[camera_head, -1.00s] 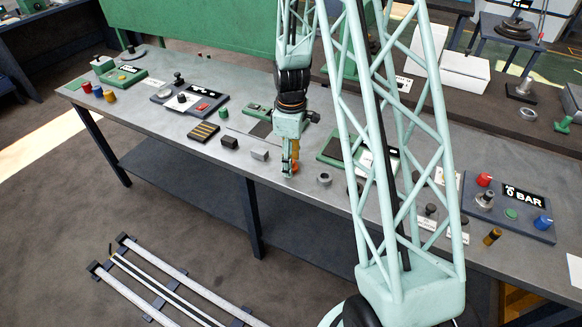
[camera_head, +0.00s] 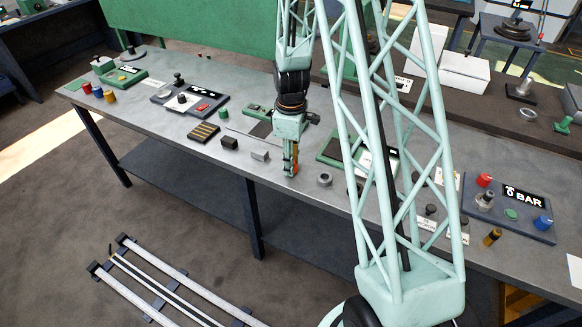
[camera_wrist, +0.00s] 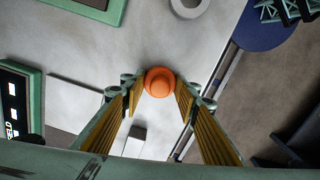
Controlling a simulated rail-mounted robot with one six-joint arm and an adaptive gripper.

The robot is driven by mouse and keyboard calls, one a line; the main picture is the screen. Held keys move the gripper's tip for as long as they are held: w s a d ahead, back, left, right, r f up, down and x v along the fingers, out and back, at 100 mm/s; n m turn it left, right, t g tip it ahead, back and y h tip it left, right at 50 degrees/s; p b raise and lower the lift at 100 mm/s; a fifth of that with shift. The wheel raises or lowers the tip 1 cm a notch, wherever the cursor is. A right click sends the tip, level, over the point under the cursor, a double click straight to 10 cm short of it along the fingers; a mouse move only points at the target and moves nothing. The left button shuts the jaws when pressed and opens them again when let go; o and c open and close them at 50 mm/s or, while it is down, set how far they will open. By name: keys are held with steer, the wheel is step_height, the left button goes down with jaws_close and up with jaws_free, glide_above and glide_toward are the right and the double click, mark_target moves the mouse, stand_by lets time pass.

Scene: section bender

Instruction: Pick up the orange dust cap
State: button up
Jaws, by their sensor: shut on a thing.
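The orange dust cap (camera_wrist: 160,82) is a small round cap. In the wrist view it sits between the tips of my gripper (camera_wrist: 154,90), whose yellow-lined fingers touch it on both sides. In the head view my gripper (camera_head: 291,167) points down at the front part of the grey bench (camera_head: 330,200), and a little orange shows between its fingers. The fingers hide most of the cap there. I cannot tell whether the cap is clear of the bench top.
A grey ring (camera_head: 325,180) stands close on the right of my gripper. A light grey block (camera_head: 260,155) and a dark block (camera_head: 229,143) stand on the left. A green-framed panel (camera_head: 335,152) lies behind to the right. The bench's front edge is near.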

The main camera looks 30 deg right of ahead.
steer(key=shift+r, duration=0.1)
stand_by(0.3)
steer(key=shift+r, duration=1.6)
steer(key=shift+s+a+r, duration=0.1)
steer(key=shift+s+a, duration=0.05)
steer(key=shift+s, duration=0.05)
steer(key=s+a+r, duration=0.1)
steer(key=s+a, duration=0.8)
steer(key=s, duration=0.3)
steer(key=shift+s+r, duration=0.2)
steer(key=shift+s, duration=0.1)
steer(key=shift+w, duration=0.15)
